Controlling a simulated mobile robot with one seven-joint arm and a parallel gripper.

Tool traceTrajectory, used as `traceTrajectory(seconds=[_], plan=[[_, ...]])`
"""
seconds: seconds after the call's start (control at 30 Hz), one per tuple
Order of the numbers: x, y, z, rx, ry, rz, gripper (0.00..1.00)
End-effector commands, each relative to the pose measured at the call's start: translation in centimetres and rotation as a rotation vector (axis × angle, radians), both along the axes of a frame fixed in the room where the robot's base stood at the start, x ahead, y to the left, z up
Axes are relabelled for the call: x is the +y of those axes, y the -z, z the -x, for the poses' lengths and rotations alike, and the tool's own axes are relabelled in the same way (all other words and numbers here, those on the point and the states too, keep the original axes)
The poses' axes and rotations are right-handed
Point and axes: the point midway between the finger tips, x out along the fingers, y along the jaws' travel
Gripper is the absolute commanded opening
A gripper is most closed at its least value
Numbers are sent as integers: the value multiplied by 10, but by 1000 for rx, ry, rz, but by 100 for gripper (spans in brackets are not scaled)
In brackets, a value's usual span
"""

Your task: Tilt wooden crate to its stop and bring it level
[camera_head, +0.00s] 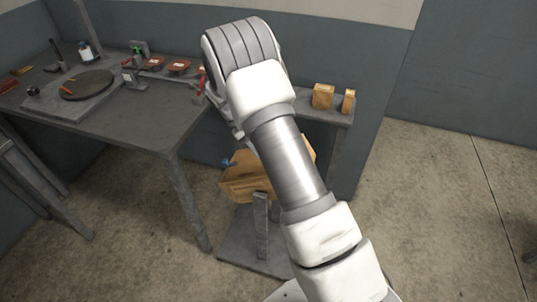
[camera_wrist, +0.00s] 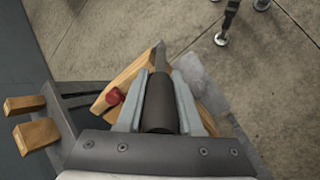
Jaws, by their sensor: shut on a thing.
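The wooden crate (camera_head: 245,182) sits on a grey stand (camera_head: 262,225) beside the workbench in the head view, partly hidden behind my arm. It looks tilted there, but I cannot tell how far. In the wrist view, crate boards (camera_wrist: 136,72) show beyond and beside my fingers. My gripper (camera_wrist: 158,100) is shut on a dark cylindrical handle (camera_wrist: 159,103), one finger on each side. A red knob (camera_wrist: 115,97) is just left of the fingers. My gripper is hidden behind my arm in the head view.
A grey workbench (camera_head: 135,125) with a round dark plate (camera_head: 88,85) and tools stands at the left. Two small wooden blocks (camera_head: 323,96) rest on a grey shelf (camera_head: 335,117) behind the crate. Open concrete floor (camera_head: 440,200) lies at the right.

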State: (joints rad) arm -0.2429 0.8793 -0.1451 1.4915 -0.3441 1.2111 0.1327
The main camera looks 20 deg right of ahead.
Motion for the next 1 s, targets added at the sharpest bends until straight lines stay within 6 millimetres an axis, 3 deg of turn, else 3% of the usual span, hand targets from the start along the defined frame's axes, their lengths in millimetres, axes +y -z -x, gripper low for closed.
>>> traceTrajectory(seconds=[0.07, 0.1, 0.23, 0.67, 1.0], plan=[[4, -2, -4, -11, -11, -5, 0], [5, -2, -4, -11, -11, -5, 42], [4, -1, -3, -8, -9, -5, 65], [7, -10, -6, -7, -6, -4, 65], [43, -73, -29, -11, -9, -5, 65]])
